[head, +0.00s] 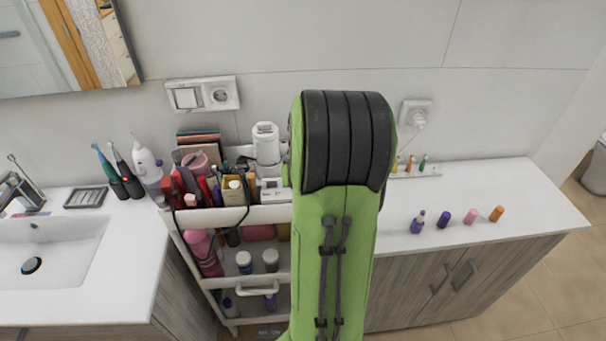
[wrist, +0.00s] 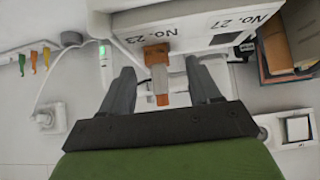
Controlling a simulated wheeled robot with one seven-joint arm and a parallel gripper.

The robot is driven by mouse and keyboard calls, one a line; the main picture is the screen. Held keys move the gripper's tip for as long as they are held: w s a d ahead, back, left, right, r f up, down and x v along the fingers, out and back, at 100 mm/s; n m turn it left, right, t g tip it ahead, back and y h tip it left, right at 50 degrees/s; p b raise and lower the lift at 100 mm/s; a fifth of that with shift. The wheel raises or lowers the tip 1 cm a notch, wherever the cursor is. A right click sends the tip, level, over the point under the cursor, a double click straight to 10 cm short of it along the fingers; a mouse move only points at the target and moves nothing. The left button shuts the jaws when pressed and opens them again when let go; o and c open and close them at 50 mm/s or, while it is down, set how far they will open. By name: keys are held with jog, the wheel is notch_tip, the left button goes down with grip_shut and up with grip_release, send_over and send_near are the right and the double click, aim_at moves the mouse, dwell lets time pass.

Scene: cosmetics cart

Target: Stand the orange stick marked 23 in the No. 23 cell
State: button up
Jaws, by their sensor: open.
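My gripper (wrist: 160,82) is open, with one finger on each side of the stick and gaps visible. A No. 27 label is further right on the holder. In the head view my green arm hides the gripper and this stick.
A packed cosmetics cart (head: 245,215) stands left of my arm. On the counter (head: 540,200) are a purple bottle (head: 417,222), a dark purple piece (head: 443,218) and a pink piece (head: 470,216). Small coloured sticks (wrist: 33,60) stand left in the wrist view; books (wrist: 275,60) are right.

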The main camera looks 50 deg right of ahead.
jog(key=p+v, duration=0.1)
jog(key=v, duration=1.3)
jog(key=shift+s+r, duration=0.1)
jog(key=shift+r, duration=0.05)
